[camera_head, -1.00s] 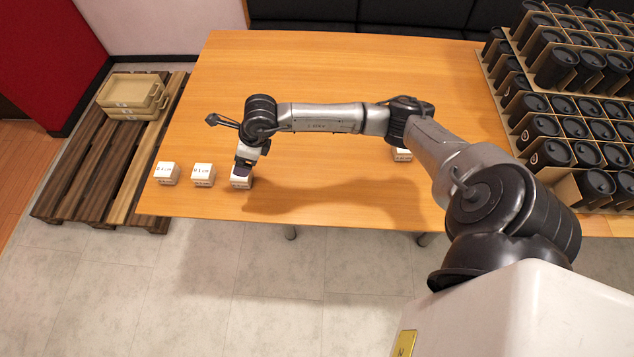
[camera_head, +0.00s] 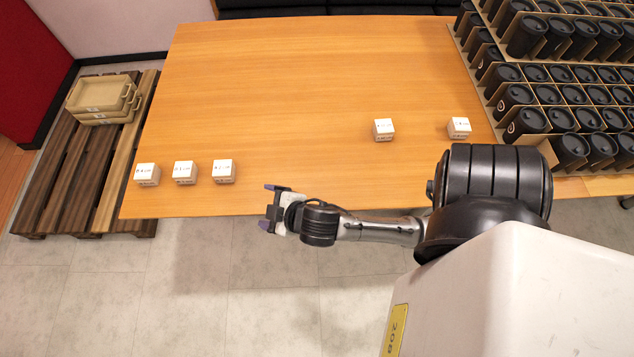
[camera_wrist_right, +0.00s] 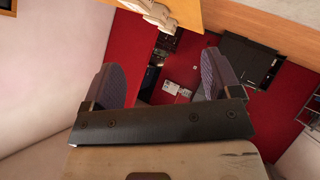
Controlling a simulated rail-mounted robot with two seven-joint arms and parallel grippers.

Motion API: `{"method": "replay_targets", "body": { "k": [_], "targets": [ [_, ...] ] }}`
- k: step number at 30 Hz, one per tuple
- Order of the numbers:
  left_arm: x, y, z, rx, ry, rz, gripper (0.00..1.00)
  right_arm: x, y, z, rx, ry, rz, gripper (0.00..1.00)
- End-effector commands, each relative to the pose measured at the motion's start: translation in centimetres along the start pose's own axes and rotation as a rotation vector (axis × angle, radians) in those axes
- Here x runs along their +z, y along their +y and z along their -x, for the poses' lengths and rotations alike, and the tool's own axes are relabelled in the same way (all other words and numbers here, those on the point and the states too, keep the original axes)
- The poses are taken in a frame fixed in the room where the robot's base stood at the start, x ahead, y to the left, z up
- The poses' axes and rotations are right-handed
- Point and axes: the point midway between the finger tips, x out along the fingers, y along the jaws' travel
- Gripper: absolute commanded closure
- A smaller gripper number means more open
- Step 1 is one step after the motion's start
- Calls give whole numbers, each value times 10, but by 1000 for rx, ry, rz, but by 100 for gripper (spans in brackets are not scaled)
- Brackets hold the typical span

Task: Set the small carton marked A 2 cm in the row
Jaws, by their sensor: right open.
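Three small white cartons stand apart in a line at the table's front left corner. The right-hand one (camera_head: 223,171) seems to be marked A 2 cm, though its print is small. The middle carton (camera_head: 185,172) and the left carton (camera_head: 147,174) have similar black print. My right gripper (camera_head: 267,206) is open and empty, to the right of the row and just off the table's front edge. In the right wrist view its two fingers (camera_wrist_right: 162,80) are wide apart with nothing between them. My left gripper is not in view.
Two more white cartons stand on the right of the table (camera_head: 290,80), one at its middle right (camera_head: 384,130) and one farther right (camera_head: 459,128). Racks of black lidded cups (camera_head: 550,95) fill the right end. Tan trays (camera_head: 103,97) lie on a pallet at left. The table's middle is clear.

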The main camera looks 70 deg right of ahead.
Motion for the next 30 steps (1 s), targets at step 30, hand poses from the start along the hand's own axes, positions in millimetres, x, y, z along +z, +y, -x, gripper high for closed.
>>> {"method": "replay_targets", "body": {
  "k": [30],
  "targets": [
    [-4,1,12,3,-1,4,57,88,-69,98,-421,-582,-238,16]
  ]
}}
